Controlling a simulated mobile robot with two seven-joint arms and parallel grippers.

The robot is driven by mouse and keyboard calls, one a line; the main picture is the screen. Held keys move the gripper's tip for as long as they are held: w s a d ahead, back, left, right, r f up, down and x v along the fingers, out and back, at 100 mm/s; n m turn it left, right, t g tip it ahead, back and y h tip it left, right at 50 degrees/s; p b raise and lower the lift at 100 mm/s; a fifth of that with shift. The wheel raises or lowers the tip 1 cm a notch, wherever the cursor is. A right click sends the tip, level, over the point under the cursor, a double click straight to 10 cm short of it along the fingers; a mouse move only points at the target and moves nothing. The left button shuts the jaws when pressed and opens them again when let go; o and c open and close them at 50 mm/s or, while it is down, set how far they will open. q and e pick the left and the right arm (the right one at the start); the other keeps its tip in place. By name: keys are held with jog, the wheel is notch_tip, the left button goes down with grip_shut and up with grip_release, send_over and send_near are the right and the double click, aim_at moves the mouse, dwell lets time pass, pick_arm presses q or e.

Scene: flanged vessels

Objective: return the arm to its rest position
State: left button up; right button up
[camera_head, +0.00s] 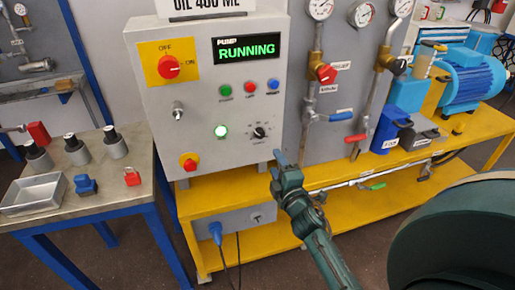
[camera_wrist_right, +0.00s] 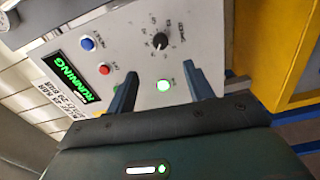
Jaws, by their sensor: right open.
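My right gripper (camera_head: 283,165) is in front of the lower right part of the grey control panel (camera_head: 205,120) in the head view. In the right wrist view its two fingers (camera_wrist_right: 165,88) are spread apart with nothing between them. The panel display (camera_head: 246,48) reads RUNNING in green. My left gripper is not in view.
A steel table (camera_head: 120,185) at left holds a metal tray (camera_head: 35,194), several grey cylinders, a blue block and a red padlock (camera_head: 132,177). The yellow bench (camera_head: 380,215) carries gauges, valves and a blue motor (camera_head: 470,82). A dark green rounded body blocks the lower right.

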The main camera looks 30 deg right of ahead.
jog(key=s+a+f+m+g+y, duration=0.3)
jog(key=s+a+f+m, duration=0.3)
jog(key=s+a, duration=0.3)
jog(key=s+a+f+m+g+y, duration=0.3)
jog(key=s+a+f+m, duration=0.3)
jog(key=s, duration=0.6)
jog(key=a+f+g, duration=0.1)
jog(key=a+f, duration=0.1)
jog(key=a, duration=0.1)
jog(key=shift+a+f+y, duration=0.2)
jog(key=shift+a+y, duration=0.05)
jog(key=shift+y, duration=0.15)
dwell(0.5)
dwell(0.6)
